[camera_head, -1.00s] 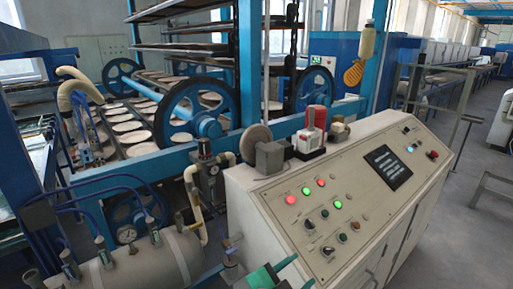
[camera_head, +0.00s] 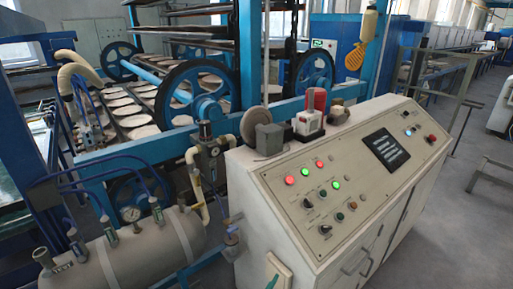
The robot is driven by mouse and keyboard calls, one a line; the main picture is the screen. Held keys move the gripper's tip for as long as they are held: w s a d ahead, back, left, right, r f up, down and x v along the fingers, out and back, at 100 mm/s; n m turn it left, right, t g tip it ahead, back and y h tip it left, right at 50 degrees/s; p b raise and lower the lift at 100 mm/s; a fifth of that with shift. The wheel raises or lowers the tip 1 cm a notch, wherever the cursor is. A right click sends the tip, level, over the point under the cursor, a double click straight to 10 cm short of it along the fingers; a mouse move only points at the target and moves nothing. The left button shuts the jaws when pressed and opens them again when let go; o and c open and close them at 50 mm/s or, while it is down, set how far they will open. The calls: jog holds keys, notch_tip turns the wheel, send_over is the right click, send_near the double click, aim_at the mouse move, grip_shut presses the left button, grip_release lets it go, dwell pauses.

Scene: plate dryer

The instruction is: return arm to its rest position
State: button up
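My gripper is not in view, and I cannot see whether it is open or shut. No clear arm link shows in the picture.
The beige control cabinet (camera_head: 300,215), with lit buttons and a dark screen (camera_head: 386,147), stands close in front. A grey tank (camera_head: 135,255) with blue pipes is at the lower left. Behind are a blue-wheeled rack (camera_head: 188,95) and round plates. Grey floor (camera_head: 455,230) is open at right.

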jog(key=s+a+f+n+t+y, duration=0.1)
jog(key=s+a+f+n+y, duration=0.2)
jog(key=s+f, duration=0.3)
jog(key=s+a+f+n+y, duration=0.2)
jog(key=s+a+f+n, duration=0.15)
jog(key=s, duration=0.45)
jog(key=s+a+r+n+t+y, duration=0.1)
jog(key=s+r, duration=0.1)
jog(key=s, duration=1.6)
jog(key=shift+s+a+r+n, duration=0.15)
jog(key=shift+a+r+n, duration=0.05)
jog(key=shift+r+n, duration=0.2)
